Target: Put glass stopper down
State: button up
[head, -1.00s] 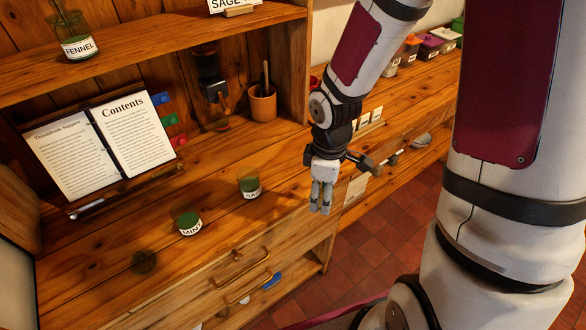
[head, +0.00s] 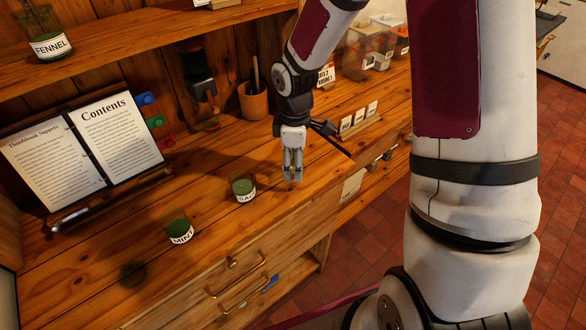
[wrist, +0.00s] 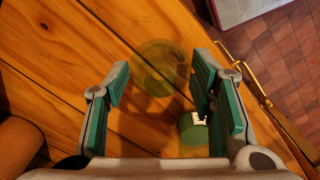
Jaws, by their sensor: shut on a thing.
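My gripper (head: 292,176) is above the counter, to the right of the jar labelled SAGE (head: 244,190). In the wrist view my gripper (wrist: 162,80) is shut on the glass stopper (wrist: 163,62), a clear, round, greenish piece between its fingertips. In the head view the stopper is hard to make out at the fingertips. I cannot tell whether it touches the wood. A small green jar with a white label (wrist: 194,130) stands beside the right finger in the wrist view.
The MINT jar (head: 180,232) and a dark see-through round thing (head: 132,272) stand on the counter (head: 215,260) at lower left. An open book (head: 120,130) and a utensil pot (head: 253,100) are behind. Bare wood lies around my gripper, near the counter's front edge.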

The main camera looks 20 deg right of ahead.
aim_at(293, 170)
jog(key=shift+w+f, duration=0.2)
jog(key=shift+w, duration=0.15)
jog(key=shift+f, duration=1.6)
jog(key=shift+f, duration=0.1)
jog(key=o, duration=1.1)
